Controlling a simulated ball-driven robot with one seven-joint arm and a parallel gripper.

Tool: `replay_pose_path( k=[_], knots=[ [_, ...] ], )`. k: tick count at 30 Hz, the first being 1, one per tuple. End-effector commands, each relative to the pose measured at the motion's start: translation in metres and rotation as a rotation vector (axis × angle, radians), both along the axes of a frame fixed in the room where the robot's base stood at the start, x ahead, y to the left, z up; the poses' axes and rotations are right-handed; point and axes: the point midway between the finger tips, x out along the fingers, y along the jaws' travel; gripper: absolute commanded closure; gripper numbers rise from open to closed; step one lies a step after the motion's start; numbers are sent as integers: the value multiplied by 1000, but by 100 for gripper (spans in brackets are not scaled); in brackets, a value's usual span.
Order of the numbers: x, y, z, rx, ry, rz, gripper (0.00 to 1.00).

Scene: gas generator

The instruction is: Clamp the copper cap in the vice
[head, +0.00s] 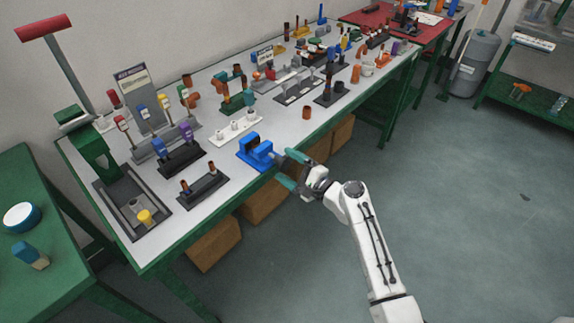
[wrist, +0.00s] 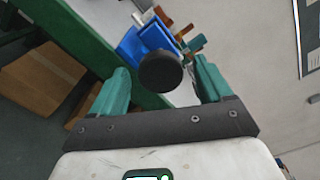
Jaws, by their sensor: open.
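The blue vice (head: 257,152) stands at the front edge of the long table. In the wrist view the vice (wrist: 143,46) lies just beyond a dark round knob (wrist: 160,73) that faces me. My gripper (head: 289,168) is open, off the table's front edge beside the vice. In the wrist view the green fingers of my gripper (wrist: 162,74) stand apart on either side of the knob, with no visible grip on it. A small copper-brown cylinder, probably the copper cap (head: 306,112), stands upright on the table, behind the vice to the right. I cannot tell what is between the vice jaws.
A white rack (head: 236,130) and a dark rack (head: 202,187) flank the vice. A grey tray (head: 118,205) with a yellow piece is at the left. Cardboard boxes (head: 267,203) sit under the green-framed table. The floor (head: 460,200) to the right is clear.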

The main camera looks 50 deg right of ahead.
Motion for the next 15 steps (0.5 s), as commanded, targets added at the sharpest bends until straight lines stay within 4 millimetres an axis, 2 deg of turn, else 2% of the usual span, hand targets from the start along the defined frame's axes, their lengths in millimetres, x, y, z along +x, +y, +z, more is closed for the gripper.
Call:
replay_pose_path(
  k=[15],
  knots=[
    [0, 1, -4, -302, -12, 1, 21]
  ],
)
